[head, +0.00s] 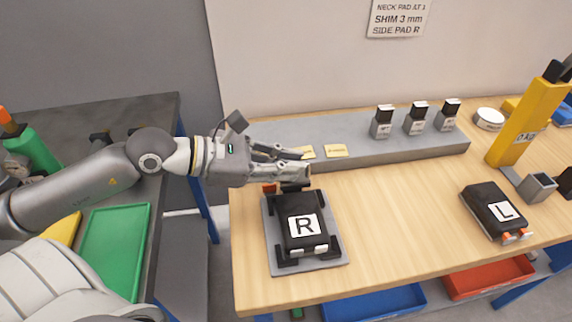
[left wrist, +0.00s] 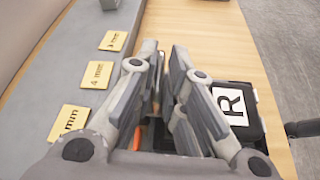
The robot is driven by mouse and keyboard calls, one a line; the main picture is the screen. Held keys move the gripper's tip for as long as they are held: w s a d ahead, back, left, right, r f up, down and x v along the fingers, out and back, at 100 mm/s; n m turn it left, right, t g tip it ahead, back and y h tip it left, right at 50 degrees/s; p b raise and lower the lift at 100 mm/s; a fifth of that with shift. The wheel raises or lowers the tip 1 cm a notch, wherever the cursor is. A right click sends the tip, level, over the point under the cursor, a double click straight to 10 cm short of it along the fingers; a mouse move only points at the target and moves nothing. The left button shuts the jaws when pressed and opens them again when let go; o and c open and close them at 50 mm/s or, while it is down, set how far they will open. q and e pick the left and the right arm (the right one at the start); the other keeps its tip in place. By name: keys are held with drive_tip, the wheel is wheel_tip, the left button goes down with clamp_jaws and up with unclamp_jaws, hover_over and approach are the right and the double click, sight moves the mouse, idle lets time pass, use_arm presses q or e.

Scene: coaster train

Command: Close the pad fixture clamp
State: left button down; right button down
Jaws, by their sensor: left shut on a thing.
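The pad fixture (head: 270,258) is a grey plate with black corner blocks at the table's left front. A black pad marked R (head: 303,204) lies in it, and its R label also shows in the left wrist view (left wrist: 231,103). The clamp (head: 296,187) is a dark part at the fixture's back edge, with a red-orange piece (head: 268,188) beside it. My left gripper (head: 305,163) is over this back edge, its fingers shut on the clamp's handle, which they mostly hide. In the left wrist view an orange bit (left wrist: 137,138) shows by the fingers (left wrist: 165,55). My right gripper is out of view.
A grey shelf (head: 365,148) with yellow shim plates and several small blocks runs along the back. A black pad marked L (head: 488,208) and a yellow post (head: 528,120) stand at the right. The table between the pads is clear. A green tray (head: 116,245) is at the left.

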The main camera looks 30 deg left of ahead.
use_arm(q)
drive_tip(key=shift+w+a, duration=0.1)
idle(0.3)
drive_tip(key=c, duration=1.6)
unclamp_jaws()
drive_tip(key=shift+o, duration=0.2)
drive_tip(key=v, duration=1.2)
